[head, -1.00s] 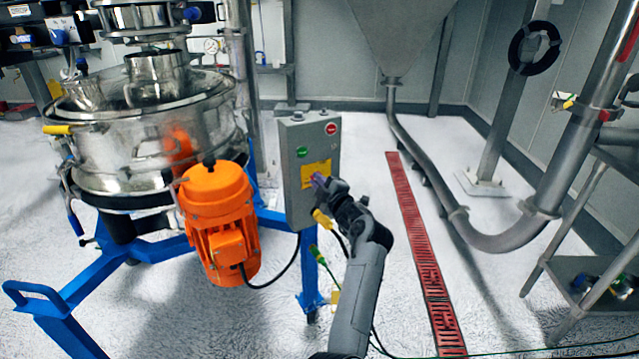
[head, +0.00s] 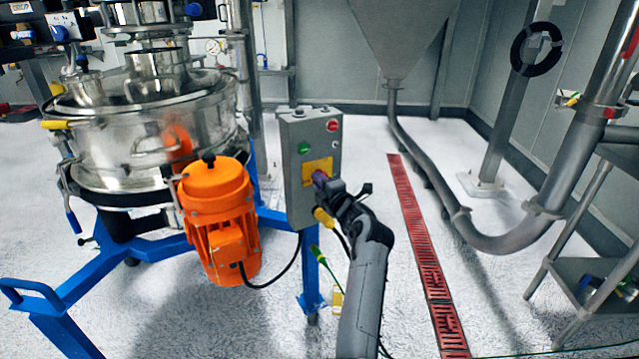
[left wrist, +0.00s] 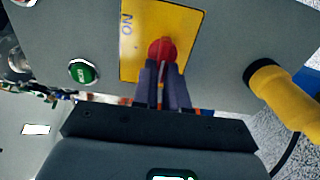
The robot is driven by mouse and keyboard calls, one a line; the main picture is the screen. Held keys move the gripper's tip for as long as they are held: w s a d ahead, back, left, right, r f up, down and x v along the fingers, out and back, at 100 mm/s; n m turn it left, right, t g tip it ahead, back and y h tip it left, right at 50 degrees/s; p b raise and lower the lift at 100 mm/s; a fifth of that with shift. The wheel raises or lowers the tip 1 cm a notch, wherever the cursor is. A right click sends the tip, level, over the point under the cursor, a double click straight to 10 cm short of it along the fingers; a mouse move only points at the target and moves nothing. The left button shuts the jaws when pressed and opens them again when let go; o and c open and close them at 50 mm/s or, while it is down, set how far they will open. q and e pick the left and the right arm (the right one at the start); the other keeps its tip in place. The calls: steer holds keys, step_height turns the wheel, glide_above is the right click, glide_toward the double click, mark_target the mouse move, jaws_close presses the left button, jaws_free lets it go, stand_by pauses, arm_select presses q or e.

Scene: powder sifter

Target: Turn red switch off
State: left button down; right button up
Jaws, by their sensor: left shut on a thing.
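The red switch (left wrist: 162,50) is a rotary knob on a yellow plate (left wrist: 140,28) in the left wrist view, with "ON" lettered on the plate. In the head view the yellow plate (head: 317,168) is on the front of a grey control box (head: 300,205), and my gripper hides most of the knob. My left gripper (left wrist: 161,72) is shut on the red switch, its two dark fingertips at the knob's near part. It also shows in the head view (head: 322,182) against the box. My right gripper is in neither view.
A green button (left wrist: 83,72) and a red button (head: 332,125) are on the same box. A yellow cable plug (left wrist: 275,88) sticks out of the box. The orange motor (head: 215,215) and steel sifter (head: 130,145) stand left.

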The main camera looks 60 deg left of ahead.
arm_select(q)
steer(key=c, duration=1.2)
jaws_free()
steer(key=shift+o, duration=0.2)
steer(key=shift+d, duration=0.1)
steer(key=d+p, duration=0.4)
steer(key=d, duration=0.6)
steer(key=shift+s+d, duration=0.35)
